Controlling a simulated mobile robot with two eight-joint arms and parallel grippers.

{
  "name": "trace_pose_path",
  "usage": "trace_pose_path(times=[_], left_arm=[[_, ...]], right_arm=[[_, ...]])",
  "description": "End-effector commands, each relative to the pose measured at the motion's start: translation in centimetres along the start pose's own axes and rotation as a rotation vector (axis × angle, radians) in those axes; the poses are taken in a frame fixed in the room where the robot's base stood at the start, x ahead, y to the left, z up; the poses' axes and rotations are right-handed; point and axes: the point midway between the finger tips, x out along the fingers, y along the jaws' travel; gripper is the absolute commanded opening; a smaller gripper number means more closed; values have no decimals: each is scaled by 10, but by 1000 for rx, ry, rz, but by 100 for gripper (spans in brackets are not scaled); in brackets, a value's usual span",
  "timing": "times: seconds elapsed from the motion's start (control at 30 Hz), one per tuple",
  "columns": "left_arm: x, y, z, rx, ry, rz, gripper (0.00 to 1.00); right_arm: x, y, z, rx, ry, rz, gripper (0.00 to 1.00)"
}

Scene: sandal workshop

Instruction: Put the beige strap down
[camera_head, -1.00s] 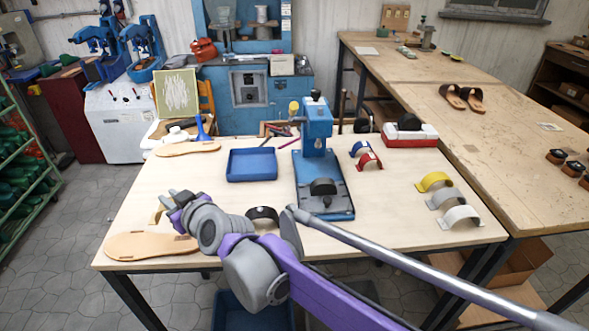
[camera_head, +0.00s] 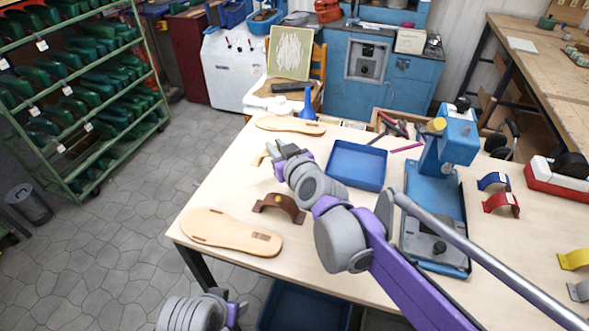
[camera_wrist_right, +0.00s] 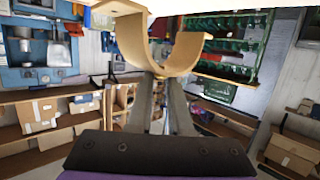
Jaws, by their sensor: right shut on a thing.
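My right gripper (camera_head: 272,151) is shut on the beige strap (camera_head: 259,159), above the left part of the pale workbench (camera_head: 225,190). In the right wrist view the strap (camera_wrist_right: 163,62) is a wide U-shaped band at the fingertips, its open side toward the pale surface at the top. Whether it touches the bench is unclear. One tan sole (camera_head: 232,233) lies in front of the gripper and another sole (camera_head: 290,125) behind it. My left gripper (camera_head: 236,309) is low at the bottom edge, off the bench; its jaw opening is unclear.
A brown strap (camera_head: 279,206) stands beside the front sole. A blue tray (camera_head: 357,166) and a blue press (camera_head: 436,222) are to the right. Bare benchtop lies between the soles. A green rack (camera_head: 85,100) stands at left.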

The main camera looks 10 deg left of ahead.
Motion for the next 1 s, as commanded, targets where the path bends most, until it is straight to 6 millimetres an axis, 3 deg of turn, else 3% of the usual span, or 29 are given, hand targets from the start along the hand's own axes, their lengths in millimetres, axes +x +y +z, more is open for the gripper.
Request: trace_pose_path(times=[0.1, 0.5, 0.9, 0.93, 1.0], left_arm=[[3, 0, 2, 0, -1, 0, 62], [9, 0, 6, 0, -3, 0, 62], [10, 0, 6, 0, -4, 0, 62], [9, 0, 6, 0, -4, 0, 62], [9, 0, 6, 0, -4, 0, 62]], right_arm=[[7, 0, 23, 2, 0, 1, 0], [19, -2, 68, 2, 0, 1, 0], [21, -3, 74, 1, 0, 0, 0], [21, -3, 74, 1, 0, 0, 23], [20, -3, 74, 1, 0, 0, 36]])
